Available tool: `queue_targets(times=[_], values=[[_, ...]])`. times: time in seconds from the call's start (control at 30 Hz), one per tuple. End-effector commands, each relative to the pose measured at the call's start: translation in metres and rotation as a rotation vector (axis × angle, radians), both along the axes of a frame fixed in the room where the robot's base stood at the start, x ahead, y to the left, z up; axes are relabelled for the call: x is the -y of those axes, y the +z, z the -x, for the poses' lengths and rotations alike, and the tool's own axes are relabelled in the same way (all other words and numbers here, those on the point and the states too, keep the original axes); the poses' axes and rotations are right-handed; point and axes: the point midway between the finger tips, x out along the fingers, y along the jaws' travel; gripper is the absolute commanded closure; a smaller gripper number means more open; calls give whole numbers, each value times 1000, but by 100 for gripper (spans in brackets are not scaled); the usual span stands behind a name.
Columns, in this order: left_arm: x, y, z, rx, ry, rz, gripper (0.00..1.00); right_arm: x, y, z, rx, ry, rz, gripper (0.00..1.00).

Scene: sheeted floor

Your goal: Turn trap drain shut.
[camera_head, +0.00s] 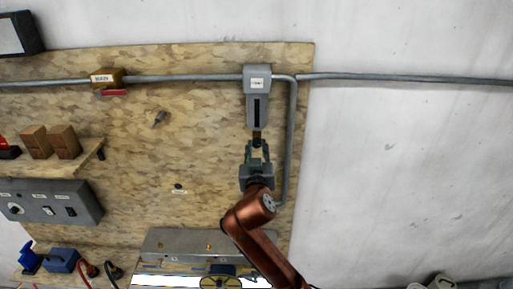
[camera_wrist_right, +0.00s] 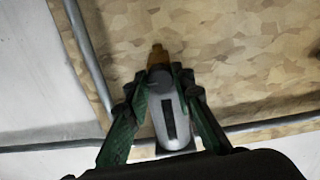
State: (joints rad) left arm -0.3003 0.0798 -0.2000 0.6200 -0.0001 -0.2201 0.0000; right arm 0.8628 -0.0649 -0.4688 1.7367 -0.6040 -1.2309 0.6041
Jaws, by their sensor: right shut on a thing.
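The trap (camera_head: 257,82) is a grey vertical body with a white label and a dark slot, mounted on the pipe at the board's upper right. It also shows between my fingers in the wrist view (camera_wrist_right: 184,133). The drain is a small brass-brown piece (camera_head: 256,134) at the trap's lower end, and its tip sticks out past my fingertips in the wrist view (camera_wrist_right: 158,55). My right gripper (camera_head: 257,147) comes up from below with its green fingers shut on the drain, which they partly hide. My left gripper is not in view.
A grey pipe (camera_head: 190,78) runs along the top and bends down right of the trap, close to my right arm. A brass MAIN valve (camera_head: 107,77) with a red handle sits left. A shelf with brown boxes (camera_head: 64,141) and a grey switch panel (camera_head: 50,203) are further left.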

Motion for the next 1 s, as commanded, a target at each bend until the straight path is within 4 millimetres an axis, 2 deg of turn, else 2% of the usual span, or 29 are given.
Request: queue_targets(times=[1.0], values=[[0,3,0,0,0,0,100,0,1,0,2,1,920,100]])
